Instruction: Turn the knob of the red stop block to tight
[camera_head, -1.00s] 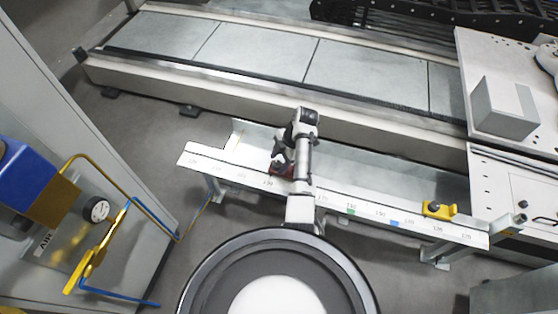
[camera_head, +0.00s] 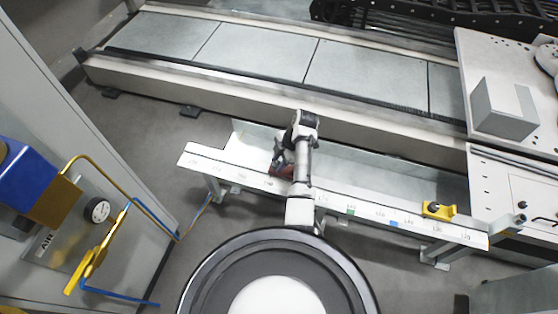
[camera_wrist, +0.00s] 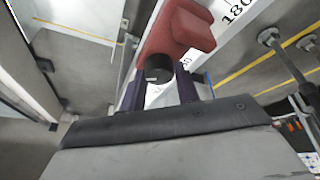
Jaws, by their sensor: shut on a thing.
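The red stop block (camera_wrist: 185,32) sits on the white numbered rail in the wrist view. In the head view a small part of the red stop block (camera_head: 281,170) shows beside my arm. Its black knob (camera_wrist: 159,68) faces my gripper. My gripper (camera_wrist: 160,80) has its two dark fingers on either side of the knob and is shut on it. A light mark shows on the knob's face. In the head view my gripper is mostly hidden by my own arm.
The white scale rail (camera_head: 232,166) runs across the middle, with green and blue marks. A yellow stop block (camera_head: 438,210) sits near its right end. A long grey conveyor track (camera_head: 260,50) lies behind. A gauge (camera_head: 97,209) and yellow pipes are on the left cabinet.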

